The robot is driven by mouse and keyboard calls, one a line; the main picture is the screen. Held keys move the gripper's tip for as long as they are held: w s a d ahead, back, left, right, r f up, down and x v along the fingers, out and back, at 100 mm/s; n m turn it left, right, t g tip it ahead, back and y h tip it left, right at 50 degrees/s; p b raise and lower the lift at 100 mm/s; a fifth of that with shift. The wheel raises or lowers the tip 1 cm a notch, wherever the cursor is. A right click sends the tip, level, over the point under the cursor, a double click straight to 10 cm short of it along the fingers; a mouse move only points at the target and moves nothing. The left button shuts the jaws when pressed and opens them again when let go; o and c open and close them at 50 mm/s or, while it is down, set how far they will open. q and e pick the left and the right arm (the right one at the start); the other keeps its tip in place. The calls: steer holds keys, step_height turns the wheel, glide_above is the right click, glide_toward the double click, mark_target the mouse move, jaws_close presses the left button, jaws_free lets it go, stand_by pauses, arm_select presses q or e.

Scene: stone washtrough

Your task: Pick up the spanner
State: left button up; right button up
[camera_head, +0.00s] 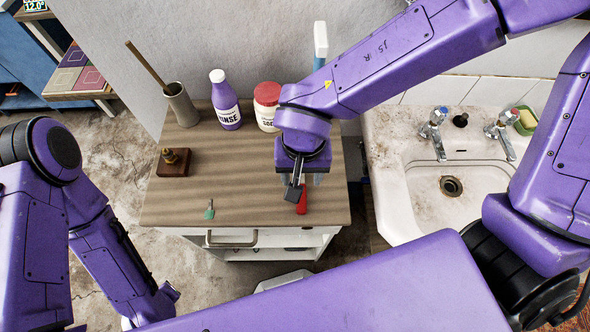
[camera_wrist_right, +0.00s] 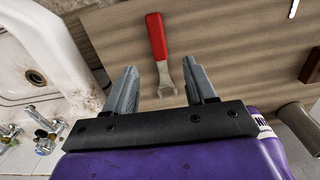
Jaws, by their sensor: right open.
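The spanner (camera_head: 302,201) lies on the wooden top of the cabinet near its front right, with its red handle showing beside my right gripper in the head view. In the right wrist view the spanner (camera_wrist_right: 157,36) shows its red handle pointing away and its grey open-ended head toward me. My right gripper (camera_head: 306,182) is open above the spanner. In the wrist view its two fingers (camera_wrist_right: 160,70) stand apart, with the grey head between them and nothing gripped. My left arm comes in at the left, but its gripper does not show.
A purple bottle (camera_head: 226,102), a red-lidded tub (camera_head: 266,97) and a brush holder (camera_head: 180,104) stand at the back of the cabinet top (camera_head: 245,180). A wooden block with a brass piece (camera_head: 173,168) and a small green item (camera_head: 209,210) are left. A sink (camera_head: 405,205) is right.

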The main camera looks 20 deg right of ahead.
mark_target(303, 196)
steer(key=s+f, duration=0.2)
steer(key=f, duration=0.1)
steer(key=shift+s, duration=0.2)
steer(key=f, duration=0.1)
steer(key=w+f, duration=0.1)
steer(key=f, duration=0.2)
steer(key=shift+w+a+f, duration=0.25)
steer(key=shift+f, duration=0.05)
steer(key=shift+w+d+f, duration=0.15)
steer(key=shift+f, duration=0.1)
steer(key=shift+d, duration=0.3)
steer(key=shift+s, duration=0.2)
steer(key=c, duration=0.3)
steer(key=shift+a, duration=0.15)
steer(key=c, duration=0.5)
arm_select(q)
steer(key=shift+s+a+f, duration=0.1)
steer(key=shift+s+f, duration=0.15)
steer(key=shift+s, duration=0.5)
arm_select(e)
steer(key=shift+a+r, duration=0.1)
steer(key=shift+a, duration=0.15)
jaws_close()
